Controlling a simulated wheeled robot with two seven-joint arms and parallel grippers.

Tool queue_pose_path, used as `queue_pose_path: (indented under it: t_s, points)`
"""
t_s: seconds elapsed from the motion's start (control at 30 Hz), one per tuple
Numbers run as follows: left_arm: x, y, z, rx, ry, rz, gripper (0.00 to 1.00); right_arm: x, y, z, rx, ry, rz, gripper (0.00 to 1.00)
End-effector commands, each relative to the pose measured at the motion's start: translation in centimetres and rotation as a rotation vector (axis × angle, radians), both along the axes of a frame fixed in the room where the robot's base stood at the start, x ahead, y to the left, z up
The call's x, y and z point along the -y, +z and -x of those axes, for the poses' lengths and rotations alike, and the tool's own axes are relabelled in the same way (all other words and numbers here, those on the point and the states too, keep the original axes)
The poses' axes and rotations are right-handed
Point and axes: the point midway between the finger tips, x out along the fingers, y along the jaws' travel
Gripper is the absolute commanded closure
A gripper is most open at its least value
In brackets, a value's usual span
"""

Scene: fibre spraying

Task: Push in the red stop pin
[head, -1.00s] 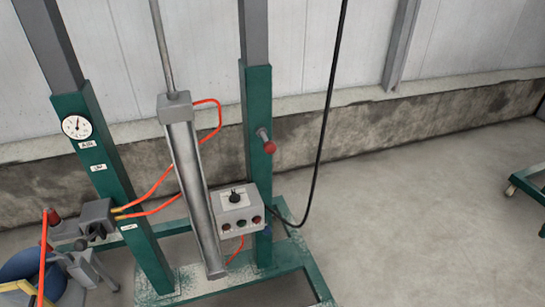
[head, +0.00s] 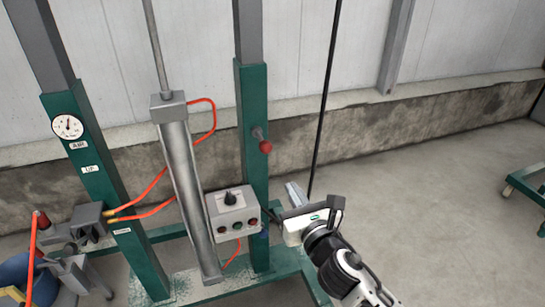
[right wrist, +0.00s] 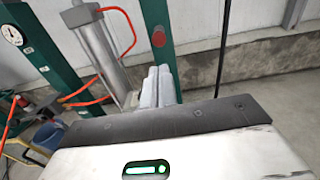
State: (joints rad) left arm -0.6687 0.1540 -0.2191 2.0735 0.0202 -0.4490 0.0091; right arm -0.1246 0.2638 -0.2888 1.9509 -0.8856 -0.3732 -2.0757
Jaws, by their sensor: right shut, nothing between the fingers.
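The red stop pin (head: 265,146) has a round red knob on a short grey shaft. It sticks out of the right green post (head: 252,110) above the control box. My right gripper (head: 292,190) is below and a little to the right of the knob, apart from it, with its fingers shut and empty. In the right wrist view the red knob (right wrist: 158,39) shows on the green post beyond the closed fingertips (right wrist: 158,72). My left gripper does not show in either view.
A grey control box (head: 233,212) with a black knob and buttons sits left of my right gripper. A grey cylinder (head: 187,185) with orange hoses stands between the green posts. A black cable (head: 323,110) hangs right of the pin.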

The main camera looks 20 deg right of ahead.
Motion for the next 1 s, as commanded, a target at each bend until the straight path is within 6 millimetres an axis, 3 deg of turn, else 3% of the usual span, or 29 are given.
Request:
queue_pose_path:
  t_s: [0.23,0.37,0.8,1.0]
  points:
    - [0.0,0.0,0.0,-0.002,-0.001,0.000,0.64,0.0,0.0,-0.3,-0.001,0.000,-0.004,1.00]
    - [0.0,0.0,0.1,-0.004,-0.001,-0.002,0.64,0.0,0.1,-1.8,0.000,-0.001,-0.006,1.00]
    - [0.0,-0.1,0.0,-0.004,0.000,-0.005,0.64,-0.4,0.0,-10.8,-0.001,-0.001,-0.009,1.00]
    - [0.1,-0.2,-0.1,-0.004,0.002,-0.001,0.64,-0.5,0.0,-13.2,-0.002,-0.001,-0.009,1.00]
